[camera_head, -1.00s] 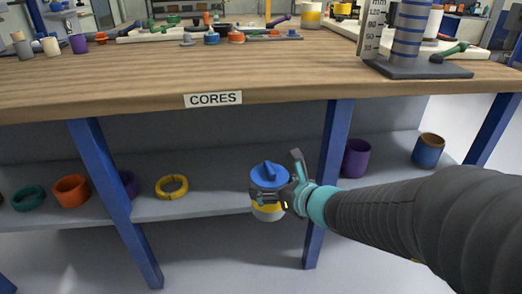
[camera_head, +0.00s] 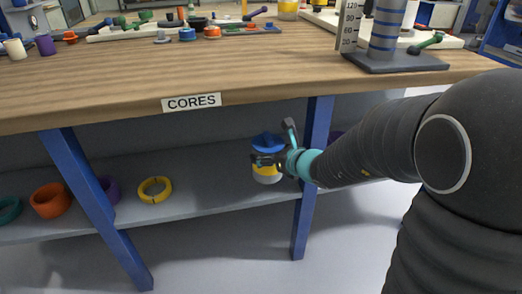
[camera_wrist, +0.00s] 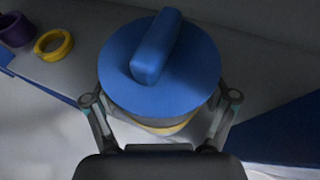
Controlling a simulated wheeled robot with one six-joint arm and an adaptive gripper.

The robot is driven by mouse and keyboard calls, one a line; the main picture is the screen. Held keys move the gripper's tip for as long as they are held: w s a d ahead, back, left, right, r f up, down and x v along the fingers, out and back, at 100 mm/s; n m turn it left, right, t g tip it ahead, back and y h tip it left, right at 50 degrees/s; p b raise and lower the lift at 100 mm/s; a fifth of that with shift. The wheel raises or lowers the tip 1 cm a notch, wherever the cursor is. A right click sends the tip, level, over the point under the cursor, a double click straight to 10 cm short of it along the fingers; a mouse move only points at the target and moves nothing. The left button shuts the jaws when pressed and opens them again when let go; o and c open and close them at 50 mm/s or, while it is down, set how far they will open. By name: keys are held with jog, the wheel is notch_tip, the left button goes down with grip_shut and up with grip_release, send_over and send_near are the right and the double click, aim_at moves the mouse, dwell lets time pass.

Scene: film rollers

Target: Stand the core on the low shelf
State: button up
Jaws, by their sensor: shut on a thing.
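The core (camera_head: 266,174) is a short upright cylinder, white and yellow, with a blue top that has a bar-shaped handle. My gripper (camera_head: 274,158) is shut on its side, below the blue top. In the wrist view the blue top (camera_wrist: 130,80) fills the middle, with a finger on either side and a yellow band showing below. The core is over the grey low shelf (camera_head: 215,197), just left of a blue table leg. I cannot tell whether its base touches the shelf.
A yellow ring (camera_head: 154,190) lies on the shelf to the left, with a purple core (camera_head: 108,190) and an orange one (camera_head: 50,200) further left. The blue leg (camera_head: 313,150) stands close on the right. The wooden tabletop (camera_head: 250,75) overhangs the shelf. The shelf between ring and core is clear.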

jog(key=w, duration=0.2)
jog(key=w+a, duration=0.1)
jog(key=w, duration=0.2)
jog(key=w+a, duration=0.1)
jog(key=w, duration=0.1)
jog(key=shift+w+a+p, duration=0.1)
jog(key=shift+w+p, duration=0.3)
jog(key=shift+w+f+b, duration=0.15)
jog(key=shift+f+b, duration=0.55)
jog(key=shift+f, duration=2.45)
jog(key=shift+w+a+f, duration=0.1)
jog(key=shift+w+f, duration=0.15)
jog(key=shift+f, duration=0.1)
jog(key=shift+f, duration=0.15)
jog(key=o, duration=1.1)
